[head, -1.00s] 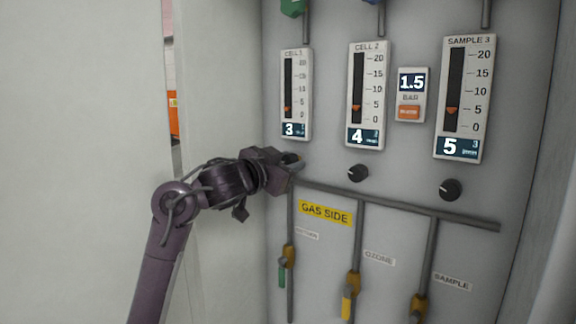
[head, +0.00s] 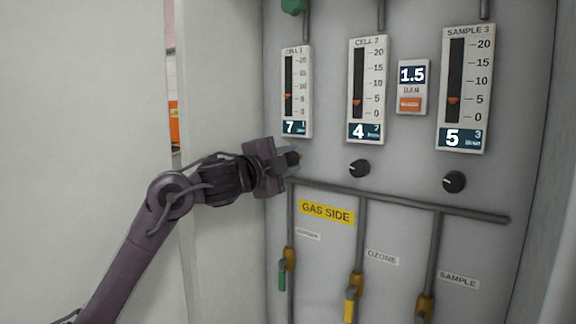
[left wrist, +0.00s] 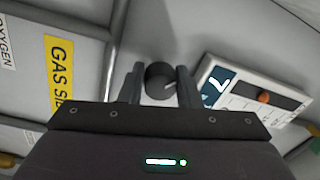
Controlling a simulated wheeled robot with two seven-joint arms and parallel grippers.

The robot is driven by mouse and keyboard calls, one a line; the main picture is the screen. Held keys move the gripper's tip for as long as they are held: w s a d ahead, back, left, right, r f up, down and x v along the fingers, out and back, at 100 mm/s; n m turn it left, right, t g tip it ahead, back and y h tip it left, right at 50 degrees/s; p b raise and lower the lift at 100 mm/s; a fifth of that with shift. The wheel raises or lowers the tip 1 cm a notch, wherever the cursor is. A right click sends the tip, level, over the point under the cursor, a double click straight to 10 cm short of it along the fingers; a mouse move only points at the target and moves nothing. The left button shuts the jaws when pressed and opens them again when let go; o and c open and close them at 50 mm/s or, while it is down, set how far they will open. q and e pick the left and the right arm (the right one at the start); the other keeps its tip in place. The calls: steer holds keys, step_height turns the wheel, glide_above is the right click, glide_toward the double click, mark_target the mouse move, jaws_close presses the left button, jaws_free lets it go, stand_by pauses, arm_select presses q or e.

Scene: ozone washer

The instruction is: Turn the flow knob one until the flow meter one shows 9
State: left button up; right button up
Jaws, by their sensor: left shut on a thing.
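Flow meter one (head: 296,92), labelled CELL 1, is the leftmost white gauge on the panel. Its display reads 7 and its orange marker sits a bit above the 5 mark. My left gripper (head: 288,160) is just below it, shut on the black flow knob one. In that view the meter (left wrist: 250,95) is to the right of the knob, rotated. In the head view the gripper partly hides the knob. My right gripper is not in view.
Meter two (head: 367,90) reads 4 and meter three (head: 465,90) reads 5. Their knobs (head: 359,168) and (head: 454,182) sit to the right. A grey pipe (head: 410,203) runs just below the knobs. A 1.5 bar display (head: 412,75) is between the meters.

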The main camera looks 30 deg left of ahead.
arm_select(q)
steer(key=m, duration=0.3)
steer(key=shift+f, duration=0.1)
steer(key=shift+m+h+b, duration=0.3)
steer(key=shift+m+b, duration=0.05)
steer(key=shift+m, duration=1.55)
steer(key=shift+f, duration=0.1)
steer(key=o, duration=1)
